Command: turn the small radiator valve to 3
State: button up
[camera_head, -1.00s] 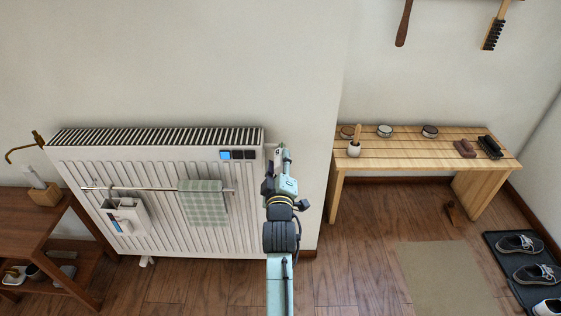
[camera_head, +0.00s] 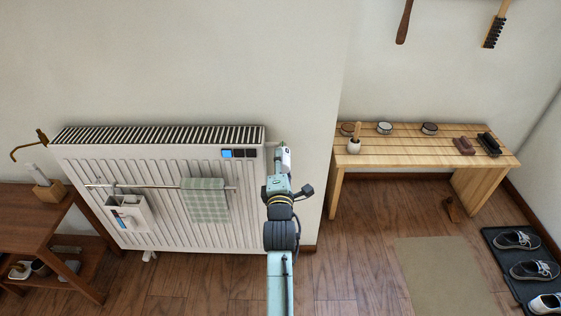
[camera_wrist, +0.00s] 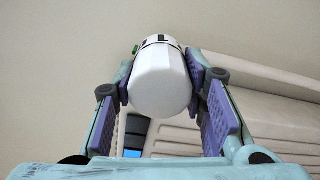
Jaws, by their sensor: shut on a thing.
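The small radiator valve has a white faceted knob (camera_wrist: 160,85), seen close in the wrist view with dark marks and a bit of green near its far end. My gripper (camera_wrist: 162,88) is shut on the knob, with a purple pad on each side of it. In the head view the white knob (camera_head: 286,158) shows at the top right corner of the radiator (camera_head: 165,215), at the end of my arm. The fingertips are too small there to make out. I cannot read the number the valve is set to.
A towel rail with a green checked towel (camera_head: 206,200) and a white holder (camera_head: 128,214) hang on the radiator front. A small panel with a blue square (camera_head: 226,153) is near its top right. A slatted wooden bench (camera_head: 405,155) stands to the right.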

jog(key=shift+n, duration=0.3)
jog(key=o, duration=1.2)
jog(key=shift+c, duration=0.2)
jog(key=s, duration=0.7)
jog(key=shift+s, duration=0.25)
